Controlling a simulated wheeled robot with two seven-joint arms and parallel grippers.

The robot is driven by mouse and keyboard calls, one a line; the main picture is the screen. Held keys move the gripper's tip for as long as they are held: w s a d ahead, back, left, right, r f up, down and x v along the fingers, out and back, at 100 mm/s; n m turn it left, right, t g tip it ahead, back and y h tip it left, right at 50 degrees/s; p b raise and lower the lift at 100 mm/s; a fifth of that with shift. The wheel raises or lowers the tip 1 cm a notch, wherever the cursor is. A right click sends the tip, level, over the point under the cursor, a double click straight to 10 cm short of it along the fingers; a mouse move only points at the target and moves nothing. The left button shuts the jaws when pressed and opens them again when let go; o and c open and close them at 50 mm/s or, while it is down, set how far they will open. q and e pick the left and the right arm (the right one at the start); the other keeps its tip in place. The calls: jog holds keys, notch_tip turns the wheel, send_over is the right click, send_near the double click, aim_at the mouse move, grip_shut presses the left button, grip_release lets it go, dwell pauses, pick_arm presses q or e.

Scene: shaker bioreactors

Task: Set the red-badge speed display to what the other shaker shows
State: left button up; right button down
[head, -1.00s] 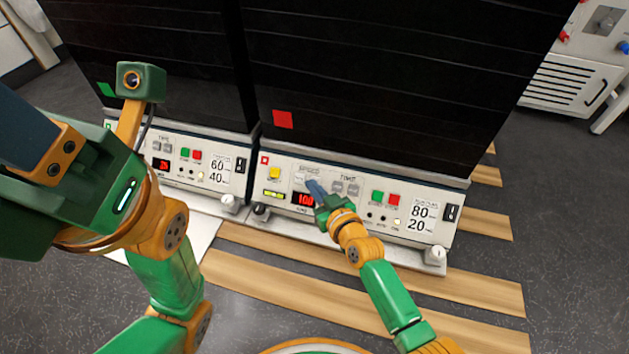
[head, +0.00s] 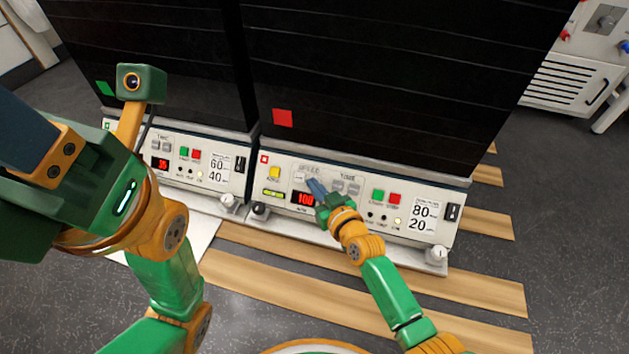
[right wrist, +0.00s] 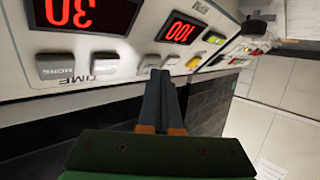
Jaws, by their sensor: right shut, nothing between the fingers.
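The red-badge shaker is on the right in the head view, with its red badge (head: 282,118) on the dark front. Its speed display (head: 302,198) reads 100; it shows upside down in the right wrist view (right wrist: 181,32). My right gripper (head: 312,184) is shut and empty, its fingertips at the right-hand SPEED button. In the right wrist view the fingertips (right wrist: 160,74) overlap the speed buttons; I cannot tell whether they touch. The other shaker, with a green badge (head: 105,89), shows a red display (head: 160,163) under TIME, seemingly 35. My left arm hides its speed section. My left gripper is only partly visible.
The time display (right wrist: 75,12) seems to read 30, upside down, beside grey TIME buttons (right wrist: 55,67). Green (head: 378,196) and red (head: 394,199) buttons and a yellow button (head: 275,173) sit nearby. A knob (head: 437,254) juts out at the lower right.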

jog(key=shift+w+f+b, duration=0.3)
jog(key=shift+b, duration=0.15)
dwell(0.5)
jog(key=shift+s+a+r+p, duration=0.1)
jog(key=shift+s+r+p, duration=0.5)
jog(key=shift+p, duration=0.5)
jog(key=s+r+p, duration=0.1)
jog(key=p, duration=0.2)
jog(key=s+a+r+p, duration=0.1)
jog(key=s+r+p, duration=0.1)
jog(key=p, duration=0.1)
jog(key=shift+s+a+r, duration=0.1)
jog(key=shift+s+r, duration=0.05)
jog(key=shift+s, duration=0.15)
